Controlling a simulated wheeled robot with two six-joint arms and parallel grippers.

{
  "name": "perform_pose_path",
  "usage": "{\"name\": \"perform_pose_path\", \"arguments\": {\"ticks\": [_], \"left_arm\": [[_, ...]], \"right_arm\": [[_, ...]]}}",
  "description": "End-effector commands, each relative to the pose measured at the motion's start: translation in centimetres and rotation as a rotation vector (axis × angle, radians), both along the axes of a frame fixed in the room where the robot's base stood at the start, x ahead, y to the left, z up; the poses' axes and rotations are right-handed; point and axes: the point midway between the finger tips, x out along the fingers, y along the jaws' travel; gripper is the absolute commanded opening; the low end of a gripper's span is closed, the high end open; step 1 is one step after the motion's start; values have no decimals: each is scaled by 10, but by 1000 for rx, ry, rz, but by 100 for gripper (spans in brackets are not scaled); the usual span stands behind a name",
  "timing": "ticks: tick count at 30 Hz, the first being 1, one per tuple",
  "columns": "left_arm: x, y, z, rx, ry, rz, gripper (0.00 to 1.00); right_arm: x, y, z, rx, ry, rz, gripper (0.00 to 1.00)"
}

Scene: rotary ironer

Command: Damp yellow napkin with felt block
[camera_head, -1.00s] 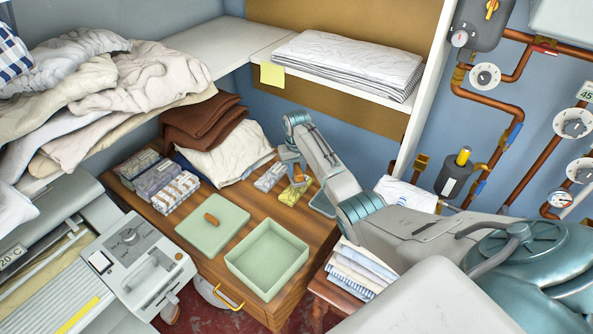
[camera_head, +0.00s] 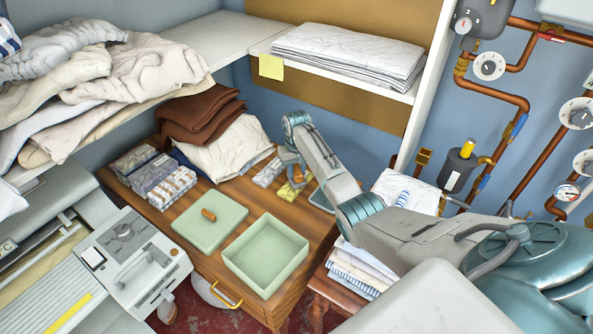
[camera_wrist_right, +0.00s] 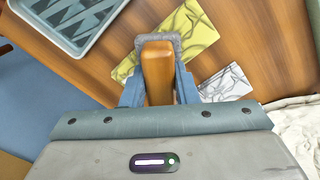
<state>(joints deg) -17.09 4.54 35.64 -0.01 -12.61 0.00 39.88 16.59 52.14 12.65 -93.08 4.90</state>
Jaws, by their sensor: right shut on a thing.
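The yellow napkin (camera_head: 287,194) lies on the wooden table top. It also shows in the right wrist view (camera_wrist_right: 196,28), with grey line patterns on it. My right gripper (camera_head: 293,174) is over the napkin. In the right wrist view, its fingers (camera_wrist_right: 159,88) are shut on the wooden handle of the felt block (camera_wrist_right: 158,62). The block's grey felt edge shows around the handle's far end and overlaps the napkin. The block covers part of the napkin. I cannot tell whether the felt presses on it. My left gripper is not in view.
A grey patterned napkin (camera_wrist_right: 226,82) lies close beside the yellow one. A ridged blue-grey tray (camera_wrist_right: 72,24) is on the other side. An open green box (camera_head: 266,257) and its lid (camera_head: 209,223) stand nearer. Folded brown cloths (camera_head: 203,113) lie behind.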

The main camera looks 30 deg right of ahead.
Motion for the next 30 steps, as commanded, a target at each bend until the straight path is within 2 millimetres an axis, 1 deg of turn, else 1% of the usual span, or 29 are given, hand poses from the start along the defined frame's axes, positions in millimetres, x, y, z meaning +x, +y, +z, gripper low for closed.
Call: {"name": "perform_pose_path", "arguments": {"ticks": [6,30], "left_arm": [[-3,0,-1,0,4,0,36],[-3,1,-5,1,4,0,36]], "right_arm": [[0,0,-1,0,0,0,9],[0,0,-9,0,0,0,9]]}}
